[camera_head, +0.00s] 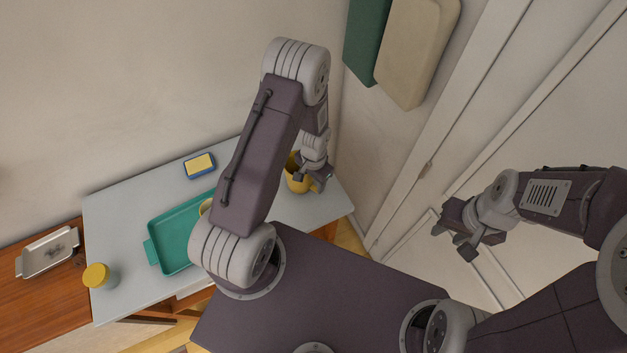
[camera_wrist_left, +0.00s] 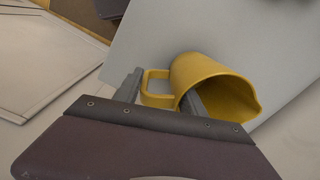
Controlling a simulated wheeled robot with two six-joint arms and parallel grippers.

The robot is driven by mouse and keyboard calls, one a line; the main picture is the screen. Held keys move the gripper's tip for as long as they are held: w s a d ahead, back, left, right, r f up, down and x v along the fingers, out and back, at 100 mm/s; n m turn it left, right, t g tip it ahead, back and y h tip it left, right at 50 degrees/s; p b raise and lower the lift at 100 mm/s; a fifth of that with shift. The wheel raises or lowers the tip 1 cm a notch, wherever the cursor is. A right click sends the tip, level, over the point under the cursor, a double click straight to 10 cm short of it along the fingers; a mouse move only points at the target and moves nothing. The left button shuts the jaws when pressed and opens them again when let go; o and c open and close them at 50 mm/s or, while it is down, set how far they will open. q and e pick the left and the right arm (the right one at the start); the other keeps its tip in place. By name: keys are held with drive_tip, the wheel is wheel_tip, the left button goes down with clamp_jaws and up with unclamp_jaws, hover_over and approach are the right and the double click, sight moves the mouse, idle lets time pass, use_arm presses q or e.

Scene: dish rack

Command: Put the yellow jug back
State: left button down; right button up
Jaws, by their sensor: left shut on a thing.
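The yellow jug (camera_head: 294,181) is near the right end of the grey tabletop (camera_head: 125,215), partly hidden by my left arm. In the left wrist view the jug (camera_wrist_left: 205,75) shows its open mouth and its handle. My left gripper (camera_head: 318,180) is at the jug's handle side. Its fingers (camera_wrist_left: 162,97) are shut on the handle. I cannot tell whether the jug touches the tabletop. My right gripper (camera_head: 452,240) is empty and open, off to the right and away from the table.
A teal tray (camera_head: 168,240) lies mid-table, with a yellow item (camera_head: 205,207) at it partly behind my arm. A yellow sponge in a blue dish (camera_head: 199,166) is at the back. A yellow-lidded jar (camera_head: 96,276) stands front left. A white dish (camera_head: 47,254) sits on the wooden counter.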

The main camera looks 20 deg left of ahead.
use_arm(q)
drive_tip(key=shift+w, duration=0.1)
drive_tip(key=shift+f, duration=0.25)
drive_tip(key=c, duration=0.6)
unclamp_jaws()
drive_tip(key=shift+r+b, duration=0.1)
drive_tip(key=shift+b, duration=0.2)
wheel_tip(320, 180, up, 9)
drive_tip(key=b, duration=0.2)
drive_tip(key=shift+d, duration=0.1)
